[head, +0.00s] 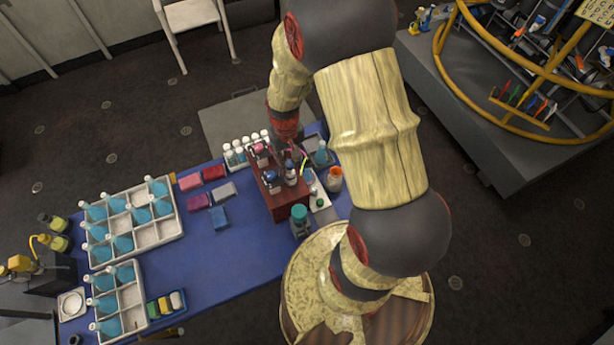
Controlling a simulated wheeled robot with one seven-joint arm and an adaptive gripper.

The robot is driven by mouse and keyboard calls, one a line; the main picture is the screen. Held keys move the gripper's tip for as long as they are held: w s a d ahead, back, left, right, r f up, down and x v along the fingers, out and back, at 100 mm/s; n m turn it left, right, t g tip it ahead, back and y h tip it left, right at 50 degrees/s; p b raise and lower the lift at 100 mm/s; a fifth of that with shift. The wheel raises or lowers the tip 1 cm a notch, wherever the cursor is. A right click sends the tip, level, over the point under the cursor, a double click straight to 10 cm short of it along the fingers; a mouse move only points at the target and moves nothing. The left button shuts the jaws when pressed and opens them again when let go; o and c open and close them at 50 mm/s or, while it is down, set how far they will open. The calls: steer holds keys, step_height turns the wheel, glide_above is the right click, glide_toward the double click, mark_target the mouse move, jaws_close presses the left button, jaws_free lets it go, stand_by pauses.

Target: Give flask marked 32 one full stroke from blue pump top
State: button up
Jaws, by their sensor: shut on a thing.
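The blue pump top (270,176) is on the near left of a dark red stand (288,197) on the blue table. A pink-red pump top (259,149) is farther back on the same stand. My gripper (293,158) is over the stand's right side, small and partly hidden by my wrist. It appears shut on a small pale flask (291,175), upright just right of the blue pump top. I cannot tell whether they touch. No number 32 is legible on any flask; the fingertips are hard to make out.
Several small bottles (240,153) stand behind the stand. A teal-capped jar (299,214) is in front, an orange-capped jar (335,177) to the right. White divided trays (155,237) with blue flasks fill the left. The table's middle front (215,262) is clear.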

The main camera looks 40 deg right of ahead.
steer(key=shift+f+b, duration=0.6)
steer(key=shift+f, duration=0.3)
steer(key=o, duration=0.9)
steer(key=shift+c, duration=0.2)
steer(key=shift+r, duration=0.1)
steer(key=shift+r+p, duration=2.45)
steer(key=shift+r, duration=0.95)
